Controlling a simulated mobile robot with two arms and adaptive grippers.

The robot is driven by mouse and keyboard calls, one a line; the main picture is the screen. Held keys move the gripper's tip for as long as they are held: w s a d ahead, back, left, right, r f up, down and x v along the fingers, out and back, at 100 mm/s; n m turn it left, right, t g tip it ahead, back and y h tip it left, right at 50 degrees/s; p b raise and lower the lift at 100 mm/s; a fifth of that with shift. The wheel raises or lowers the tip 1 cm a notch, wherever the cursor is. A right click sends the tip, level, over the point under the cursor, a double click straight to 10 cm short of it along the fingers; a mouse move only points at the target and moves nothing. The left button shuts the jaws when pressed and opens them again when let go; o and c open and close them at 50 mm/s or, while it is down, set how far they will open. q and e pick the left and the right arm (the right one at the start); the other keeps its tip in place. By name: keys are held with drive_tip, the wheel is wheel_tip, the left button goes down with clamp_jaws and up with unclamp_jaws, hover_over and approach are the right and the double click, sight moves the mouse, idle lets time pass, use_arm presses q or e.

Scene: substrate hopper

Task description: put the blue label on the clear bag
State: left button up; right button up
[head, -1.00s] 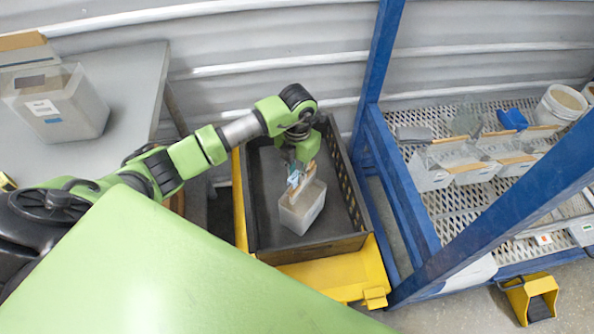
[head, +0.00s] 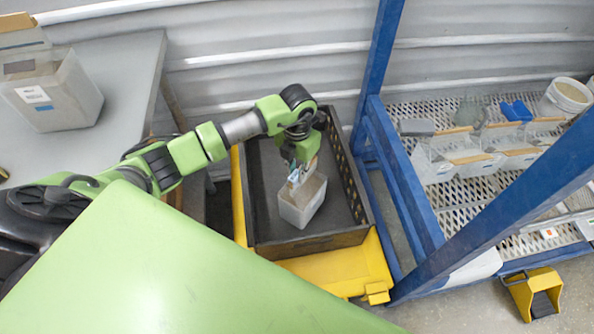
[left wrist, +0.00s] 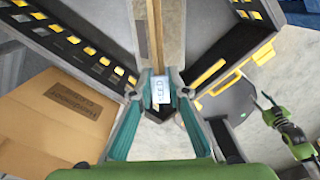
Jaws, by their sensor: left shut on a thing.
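A clear bag (head: 302,206) with a brown top strip stands in the black crate. My left gripper (head: 297,172) is above it, shut on its upper edge. In the left wrist view the fingertips (left wrist: 160,97) close around a small white printed tag (left wrist: 160,88), with the brown strip (left wrist: 158,35) running away from them. Another clear bag (head: 55,98) stands on the grey table; its front carries a white label (head: 32,94) and a blue label (head: 44,107). My right gripper (left wrist: 265,103) shows in the left wrist view, its fingers apart and empty.
The black crate (head: 310,243) sits on a yellow cart (head: 340,272). A blue-framed rack to the right holds several clear bags (head: 470,165), a blue item (head: 516,111) and a white bucket (head: 565,98). The grey table (head: 135,75) has free room behind its bag.

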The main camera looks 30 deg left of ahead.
use_arm(q)
drive_tip(key=o, duration=0.8)
drive_tip(key=o, duration=0.6)
drive_tip(key=shift+r+p, duration=2.65)
drive_tip(key=shift+r, duration=0.9)
drive_tip(key=shift+f, duration=0.1)
